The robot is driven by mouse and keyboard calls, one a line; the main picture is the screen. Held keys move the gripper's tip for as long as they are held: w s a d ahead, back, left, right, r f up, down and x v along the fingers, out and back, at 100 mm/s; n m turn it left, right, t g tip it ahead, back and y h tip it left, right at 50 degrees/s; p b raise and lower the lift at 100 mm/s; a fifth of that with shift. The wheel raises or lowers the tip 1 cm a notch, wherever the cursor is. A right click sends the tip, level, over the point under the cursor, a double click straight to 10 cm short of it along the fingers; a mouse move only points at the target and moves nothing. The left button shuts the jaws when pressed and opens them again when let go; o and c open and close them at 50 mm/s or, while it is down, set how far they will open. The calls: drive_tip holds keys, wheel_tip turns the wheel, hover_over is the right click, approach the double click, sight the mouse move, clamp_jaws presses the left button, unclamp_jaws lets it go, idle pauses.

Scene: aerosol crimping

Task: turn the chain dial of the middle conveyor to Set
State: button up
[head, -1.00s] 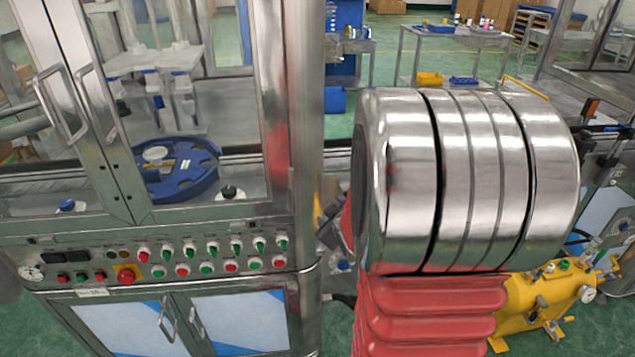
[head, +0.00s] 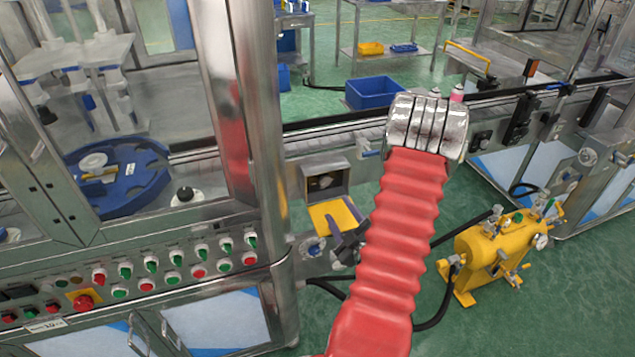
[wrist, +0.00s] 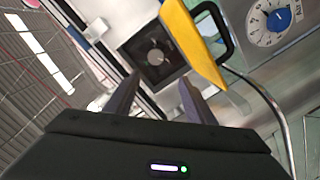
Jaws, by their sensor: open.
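A dark square box with a round grey dial (head: 322,181) in its face sits on the side of the middle conveyor in the head view. The dial also shows in the wrist view (wrist: 155,57), top centre, beyond my fingertips; its pointer and any Set mark are too small to read. My gripper (wrist: 158,88) is open and empty, its two dark fingers apart, below the dial in the wrist picture and not touching it. In the head view my gripper (head: 340,232) is small and dark, below the dial box, partly hidden by my red arm sleeve.
A yellow plate (wrist: 195,42) with a black handle juts beside the dial box, near the right finger. A blue dial on a white scale (wrist: 277,18) is farther right. A yellow machine (head: 495,250) stands right. The glazed cabinet with its button panel (head: 150,270) fills the left.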

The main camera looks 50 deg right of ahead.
sight(325, 182)
drive_tip(key=shift+s+d+f+h, duration=0.15)
drive_tip(key=shift+s+d+h, duration=0.05)
drive_tip(key=shift+s+h, duration=0.35)
drive_tip(key=shift+w, duration=0.1)
drive_tip(key=shift+w+d, duration=0.25)
drive_tip(key=shift+w, duration=0.25)
drive_tip(key=x, duration=1.2)
drive_tip(key=shift+w+d, duration=0.1)
drive_tip(key=shift+w, duration=0.2)
drive_tip(key=shift+c, duration=0.7)
drive_tip(key=c, duration=0.9)
